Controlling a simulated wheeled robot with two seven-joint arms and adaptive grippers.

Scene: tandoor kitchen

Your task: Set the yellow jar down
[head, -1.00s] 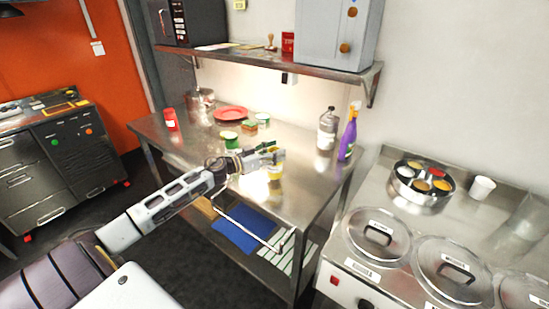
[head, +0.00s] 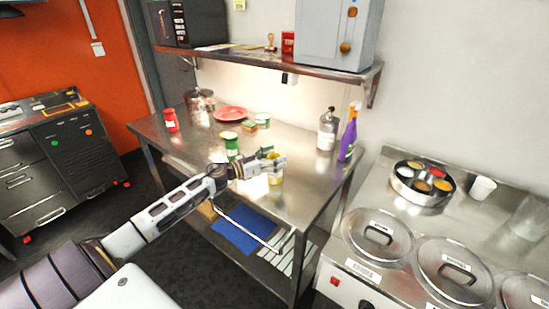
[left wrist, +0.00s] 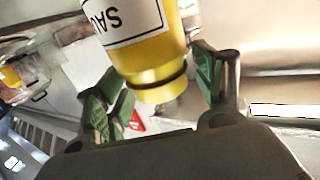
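The yellow jar (head: 275,178) is at my left gripper (head: 272,163), over the front part of the steel table (head: 195,147). In the left wrist view the yellow jar (left wrist: 152,62), with a white label, sits between the green finger pads of my left gripper (left wrist: 160,80). The pads lie close along both sides of it, and the gripper appears shut on it. The jar's far end is cut off by the picture's edge. I cannot tell whether its base touches the table. My right gripper is not in view.
A green jar (head: 231,145) stands close behind the gripper. A shelf (head: 290,61) overhangs the back. Bare steel lies right of the jar.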

